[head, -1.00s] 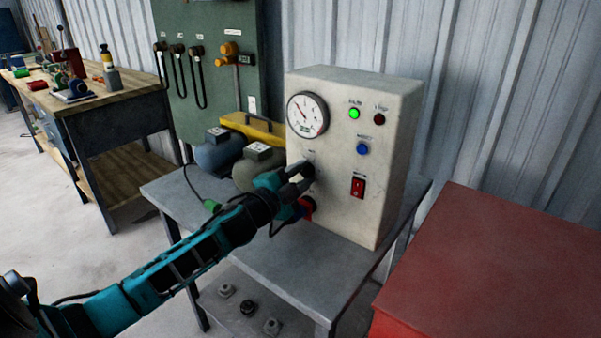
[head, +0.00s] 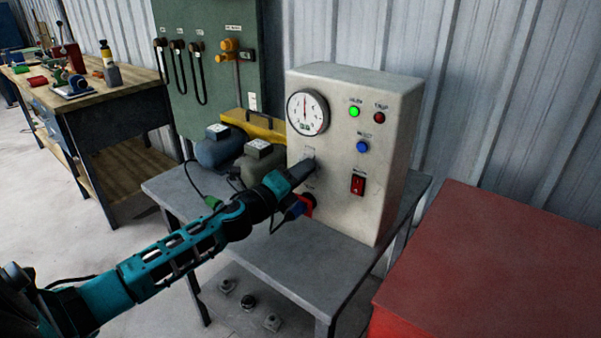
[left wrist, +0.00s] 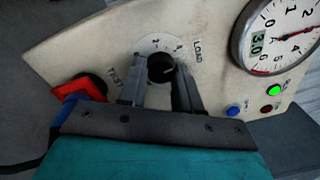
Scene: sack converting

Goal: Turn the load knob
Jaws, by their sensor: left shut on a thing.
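The load knob (left wrist: 161,68) is a small black knob on a pale dial plate marked LOAD, on the front of the cream control box (head: 337,205). In the left wrist view my left gripper (left wrist: 160,88) has one finger on each side of the knob and is shut on it. In the head view the left gripper (head: 306,170) reaches the box front and hides the knob. The round gauge (head: 307,112) sits above the knob; its needle points about straight up, and its small display in the left wrist view (left wrist: 258,43) seems to read 3.0. My right gripper is not in view.
A red and blue plug (left wrist: 80,88) sits beside the knob. A green lamp (head: 354,112), a dark red lamp, a blue button (head: 362,147) and a red switch (head: 357,185) are on the panel. Two motors stand left of the box on the grey table (head: 270,252). A red cabinet (head: 500,260) stands right.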

